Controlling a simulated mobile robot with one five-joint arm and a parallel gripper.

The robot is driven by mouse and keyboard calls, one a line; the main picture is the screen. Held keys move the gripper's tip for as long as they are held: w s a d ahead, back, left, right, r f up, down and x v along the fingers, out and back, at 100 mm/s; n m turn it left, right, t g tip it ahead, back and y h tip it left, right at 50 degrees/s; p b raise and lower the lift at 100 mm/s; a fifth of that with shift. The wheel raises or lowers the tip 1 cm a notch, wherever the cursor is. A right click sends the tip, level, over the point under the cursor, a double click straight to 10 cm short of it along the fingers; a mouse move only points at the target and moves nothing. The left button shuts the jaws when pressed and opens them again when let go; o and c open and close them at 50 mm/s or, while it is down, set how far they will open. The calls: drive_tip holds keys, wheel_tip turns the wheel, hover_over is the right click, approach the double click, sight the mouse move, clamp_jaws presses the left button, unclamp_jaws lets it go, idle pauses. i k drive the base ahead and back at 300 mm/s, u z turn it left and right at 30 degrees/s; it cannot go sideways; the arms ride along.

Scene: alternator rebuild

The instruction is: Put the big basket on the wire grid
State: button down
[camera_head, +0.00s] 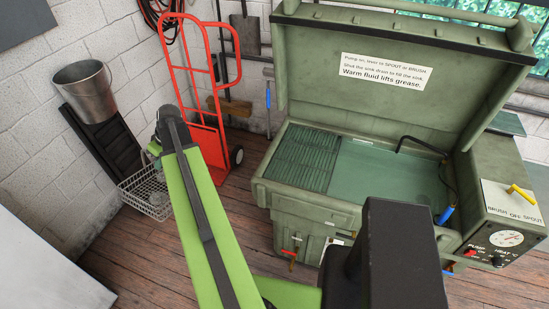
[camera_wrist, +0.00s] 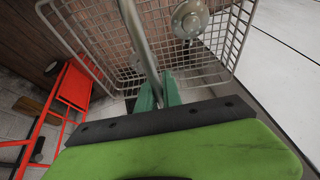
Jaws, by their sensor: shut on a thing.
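The big basket (camera_head: 146,193) is a wire basket hanging at the end of my arm in the head view, left of the red hand truck. In the wrist view the basket (camera_wrist: 112,45) fills the top, and its thick handle bar runs down between my green fingers. My gripper (camera_wrist: 157,92) is shut on this handle; in the head view my gripper (camera_head: 154,150) is partly hidden by my arm. A round metal part (camera_wrist: 190,18) lies in the basket. The grid (camera_head: 303,156), dark green with close bars, lies in the left part of the washer's sink.
The green parts washer (camera_head: 345,218) stands at right with its lid (camera_head: 400,70) raised. The red hand truck (camera_head: 203,75) leans on the wall between basket and washer. A metal bucket (camera_head: 86,92) stands on a black stepped stand (camera_head: 105,143) at left. The grid looks clear.

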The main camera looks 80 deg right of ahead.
sight(307, 154)
drive_tip(key=u, duration=0.3)
drive_tip(key=k, duration=1.85)
drive_tip(key=z, duration=1.2)
drive_tip(key=i, duration=1.05)
drive_tip(key=u, duration=0.1)
